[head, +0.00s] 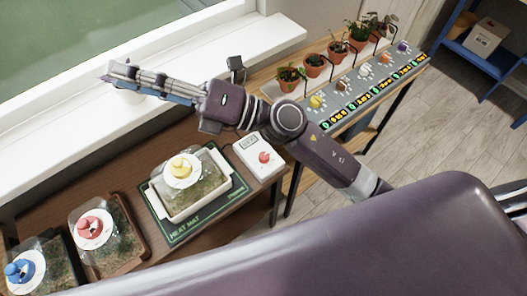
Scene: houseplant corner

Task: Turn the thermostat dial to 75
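The thermostat (251,167) is a white box with a small display (248,142) and a red dial (264,158). It stands on the brown table, right of the green heat mat. The display is too small to read. My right arm passes just above and right of it in the picture, and no gripper touches it. My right gripper (110,73) is away at the upper left, in front of the window sill, its fingers pointing left. The gap between its fingers is unclear from this side. My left gripper is not in view.
A clear-lidded tray (154,203) with a yellow knob sits on the heat mat (206,228). Trays with red (88,227) and blue (18,271) knobs stand further left. Potted plants (314,65) line the shelf behind.

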